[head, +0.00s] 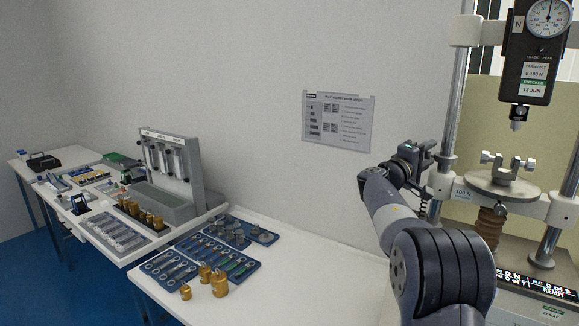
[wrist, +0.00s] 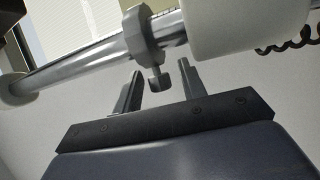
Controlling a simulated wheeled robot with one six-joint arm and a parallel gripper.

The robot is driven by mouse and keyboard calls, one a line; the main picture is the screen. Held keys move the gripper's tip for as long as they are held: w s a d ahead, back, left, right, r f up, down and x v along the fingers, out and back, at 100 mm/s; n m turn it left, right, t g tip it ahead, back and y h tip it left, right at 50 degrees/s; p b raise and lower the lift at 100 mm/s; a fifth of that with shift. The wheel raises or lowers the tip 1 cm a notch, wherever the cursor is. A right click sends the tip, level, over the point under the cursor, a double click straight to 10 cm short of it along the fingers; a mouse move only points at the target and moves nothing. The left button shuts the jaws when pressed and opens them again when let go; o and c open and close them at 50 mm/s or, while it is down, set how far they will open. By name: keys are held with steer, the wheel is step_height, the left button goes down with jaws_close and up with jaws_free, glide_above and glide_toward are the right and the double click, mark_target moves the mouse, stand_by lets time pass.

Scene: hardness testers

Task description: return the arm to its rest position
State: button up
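My arm rises at the right of the head view, bent, with my gripper (head: 422,152) beside the left column (head: 459,95) of the test stand. In the wrist view my gripper (wrist: 160,68) has its two fingers well apart. A grey collar with a thumbscrew (wrist: 157,80) on the metal column (wrist: 85,62) appears between the fingertips. The screw seems to lie beyond them; no finger visibly touches it. I see nothing held.
The test stand has a force gauge (head: 534,50) above a round plate (head: 503,188) with a clamp. A grey rack (head: 172,165) stands farther left. Bare bench lies left of my arm.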

steer(key=shift+r+n+g+y+p, duration=0.1)
steer(key=shift+n+g+y+p, duration=0.35)
steer(key=shift+p, duration=2.25)
steer(key=shift+t+y, duration=0.25)
steer(key=shift+a+f, duration=0.1)
steer(key=shift+f, duration=0.1)
